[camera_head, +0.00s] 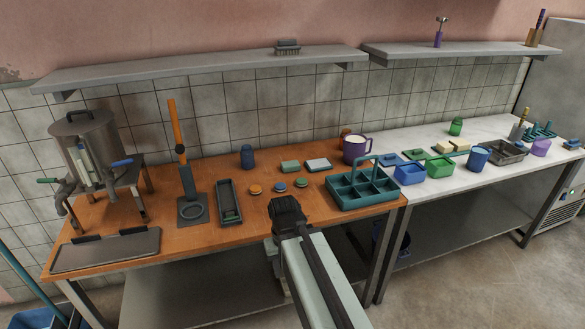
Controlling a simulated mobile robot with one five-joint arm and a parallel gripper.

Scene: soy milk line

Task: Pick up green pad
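A small round green disc (301,183) lies flat on the wooden table at the right end of a short row. A blue disc (280,187) and an orange disc (255,190) lie to its left. A pale green block (290,166) lies a little behind the row. The picture does not settle which green piece is the pad. My gripper (285,204) is dark and sits at the table's front edge, in front of and apart from the discs. Its fingers are seen from behind, so their opening is hidden. No object shows in it.
A teal divided caddy (345,206) stands close to the right of my gripper. A dark narrow tray (239,216) lies to the left. A purple mug (368,149), a blue jar (247,156) and a white-topped block (318,164) stand behind. Bare wood surrounds the discs.

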